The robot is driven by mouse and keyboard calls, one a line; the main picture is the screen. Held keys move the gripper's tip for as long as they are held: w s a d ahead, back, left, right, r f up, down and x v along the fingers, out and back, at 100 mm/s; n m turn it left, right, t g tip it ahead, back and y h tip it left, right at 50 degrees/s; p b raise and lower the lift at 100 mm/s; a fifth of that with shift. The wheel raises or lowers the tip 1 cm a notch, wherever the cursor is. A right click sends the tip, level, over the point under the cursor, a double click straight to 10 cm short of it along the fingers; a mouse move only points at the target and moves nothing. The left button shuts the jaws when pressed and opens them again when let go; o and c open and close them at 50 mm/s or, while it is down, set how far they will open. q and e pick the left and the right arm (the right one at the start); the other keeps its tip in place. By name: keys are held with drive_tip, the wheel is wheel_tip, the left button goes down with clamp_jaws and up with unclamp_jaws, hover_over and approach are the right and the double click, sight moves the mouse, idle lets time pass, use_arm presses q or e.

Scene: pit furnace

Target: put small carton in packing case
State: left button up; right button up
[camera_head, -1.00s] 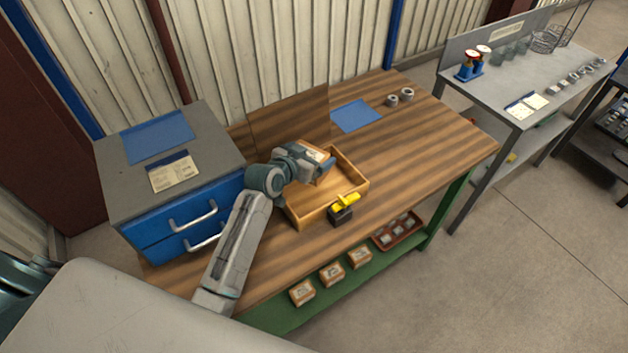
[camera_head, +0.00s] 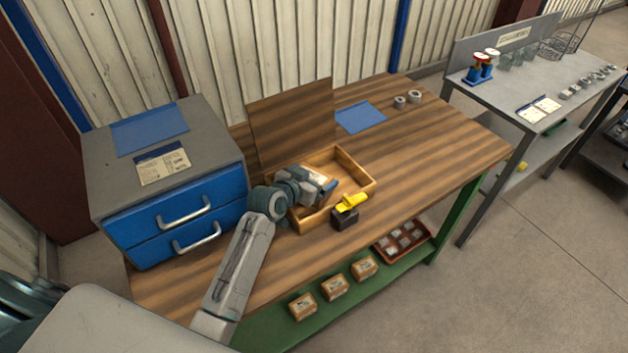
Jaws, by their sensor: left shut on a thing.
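The packing case (camera_head: 363,187) is an open, shallow wooden box on the brown workbench. My left gripper (camera_head: 327,188) reaches in from the left over the case's left half. It is shut on the small carton (camera_head: 317,174), a brown box with a pale top. The carton is down within the outline of the case, mostly hidden by my gripper. I cannot tell whether it touches the case floor. My right gripper is not in view.
A black block with a yellow tool (camera_head: 350,203) stands at the case's front edge. A blue drawer cabinet (camera_head: 175,219) stands left. Several similar cartons (camera_head: 334,286) and a red tray (camera_head: 402,241) are on the green lower shelf.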

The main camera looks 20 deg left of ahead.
use_arm(q)
drive_tip(key=shift+r, duration=0.15)
drive_tip(key=o, duration=1.1)
drive_tip(key=shift+s, duration=0.1)
drive_tip(key=shift+s+a, duration=0.1)
drive_tip(key=shift+s, duration=0.15)
drive_tip(key=b+v, duration=0.2)
drive_tip(key=v, duration=0.9)
drive_tip(key=shift+s+r, duration=0.1)
drive_tip(key=shift+s, duration=0.05)
